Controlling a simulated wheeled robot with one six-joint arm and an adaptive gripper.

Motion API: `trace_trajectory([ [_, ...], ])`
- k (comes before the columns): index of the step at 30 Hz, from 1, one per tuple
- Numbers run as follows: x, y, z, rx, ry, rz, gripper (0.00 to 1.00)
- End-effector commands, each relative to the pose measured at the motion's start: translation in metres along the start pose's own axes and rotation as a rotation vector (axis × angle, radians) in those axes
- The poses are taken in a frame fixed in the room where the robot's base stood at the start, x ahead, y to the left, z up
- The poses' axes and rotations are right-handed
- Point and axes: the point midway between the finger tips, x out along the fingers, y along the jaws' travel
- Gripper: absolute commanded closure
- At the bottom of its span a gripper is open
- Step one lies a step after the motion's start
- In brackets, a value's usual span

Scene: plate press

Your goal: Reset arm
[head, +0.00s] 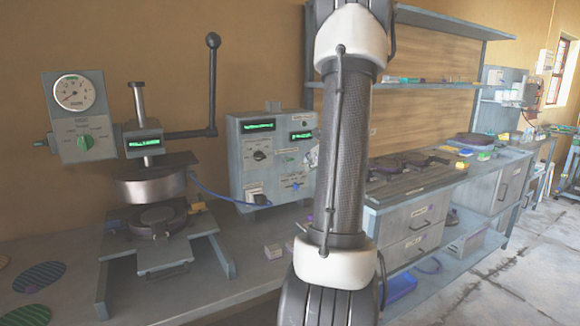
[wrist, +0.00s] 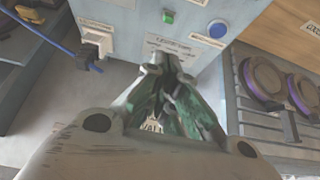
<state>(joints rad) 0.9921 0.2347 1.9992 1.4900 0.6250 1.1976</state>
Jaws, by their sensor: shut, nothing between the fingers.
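My gripper (wrist: 169,62) shows in the wrist view with its fingertips together and nothing between them. It points at the front of the grey control box (wrist: 140,18), just below a green button (wrist: 168,17) and left of a blue button (wrist: 217,28). I cannot tell whether the tips touch the box. In the head view my arm stands upright across the middle and covers part of the control box (head: 245,180); my gripper is out of sight there. The plate press (head: 155,188) stands at the left with its upper plate raised above the lower one.
The press lever (head: 212,90) sticks up beside the gauge (head: 74,92). A blue cable (head: 215,192) runs from the press to the control box. Striped discs (head: 38,277) lie on the left of the bench (head: 75,245). A rack with round pieces (wrist: 268,125) stands to the right.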

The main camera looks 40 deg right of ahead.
Motion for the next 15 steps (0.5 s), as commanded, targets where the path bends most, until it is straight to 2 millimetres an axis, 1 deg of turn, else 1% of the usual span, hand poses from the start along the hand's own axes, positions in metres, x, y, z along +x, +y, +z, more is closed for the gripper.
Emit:
trace_trajectory([
  [7, 0.000, 0.000, 0.000, -0.003, 0.000, 0.000, 1.00],
  [10, 0.000, 0.001, 0.000, -0.051, -0.001, 0.003, 1.00],
  [11, 0.000, 0.002, 0.000, -0.082, -0.002, 0.008, 1.00],
  [12, -0.001, 0.004, -0.002, -0.152, 0.004, 0.024, 1.00],
  [13, -0.002, 0.007, -0.007, -0.220, 0.017, 0.042, 1.00],
  [14, -0.004, 0.012, -0.017, -0.303, 0.037, 0.071, 1.00],
  [15, -0.009, 0.021, -0.035, -0.425, 0.072, 0.122, 1.00],
])
